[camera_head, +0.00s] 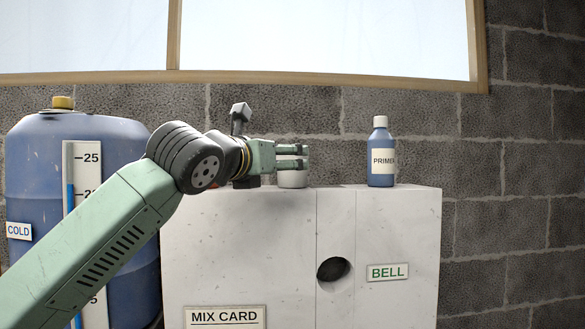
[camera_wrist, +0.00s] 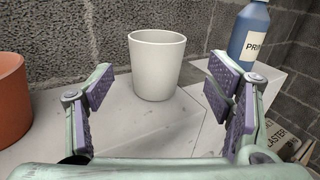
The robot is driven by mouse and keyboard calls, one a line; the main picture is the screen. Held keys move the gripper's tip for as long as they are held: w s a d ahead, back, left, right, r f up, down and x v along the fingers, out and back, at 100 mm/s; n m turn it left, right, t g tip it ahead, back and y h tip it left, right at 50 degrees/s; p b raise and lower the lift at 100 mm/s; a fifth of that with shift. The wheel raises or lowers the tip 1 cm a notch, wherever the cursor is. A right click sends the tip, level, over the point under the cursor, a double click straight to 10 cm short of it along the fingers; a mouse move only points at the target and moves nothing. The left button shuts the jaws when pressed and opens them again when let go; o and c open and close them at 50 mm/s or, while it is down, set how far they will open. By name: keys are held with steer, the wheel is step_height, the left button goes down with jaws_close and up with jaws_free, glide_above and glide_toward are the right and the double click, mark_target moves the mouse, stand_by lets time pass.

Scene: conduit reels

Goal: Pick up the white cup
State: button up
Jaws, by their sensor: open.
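The white cup (camera_wrist: 157,66) stands upright on the white cabinet top, ahead of my gripper and between the lines of its two fingers in the wrist view. In the head view the cup (camera_head: 292,179) shows only in its lower part, as my gripper (camera_head: 292,157) covers its upper part. In the wrist view my gripper (camera_wrist: 160,95) is open, with purple pads spread to either side. Nothing is between the pads close to the palm, and the cup appears just beyond or level with the fingertips.
A blue PRIMER bottle (camera_head: 380,155) stands on the cabinet (camera_head: 240,250) to the cup's right. An orange-red pot (camera_wrist: 12,100) is at the left in the wrist view. A block wall (camera_head: 400,110) rises behind. A blue tank (camera_head: 120,150) stands left of the cabinet.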

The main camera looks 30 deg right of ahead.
mark_target(287, 157)
steer(key=x, duration=0.3)
steer(key=shift+p, duration=0.4)
steer(key=shift+w+d+r+p, duration=0.25)
steer(key=shift+w+d+p, duration=0.1)
steer(key=shift+d+p, duration=0.1)
steer(key=p+x, duration=0.2)
steer(key=x, duration=0.1)
steer(key=shift+w+d, duration=0.2)
steer(key=shift+w, duration=0.1)
steer(key=shift+w+d+f, duration=0.15)
steer(key=shift+w+d, duration=0.05)
steer(key=shift+c, duration=0.6)
steer(key=c, duration=0.9)
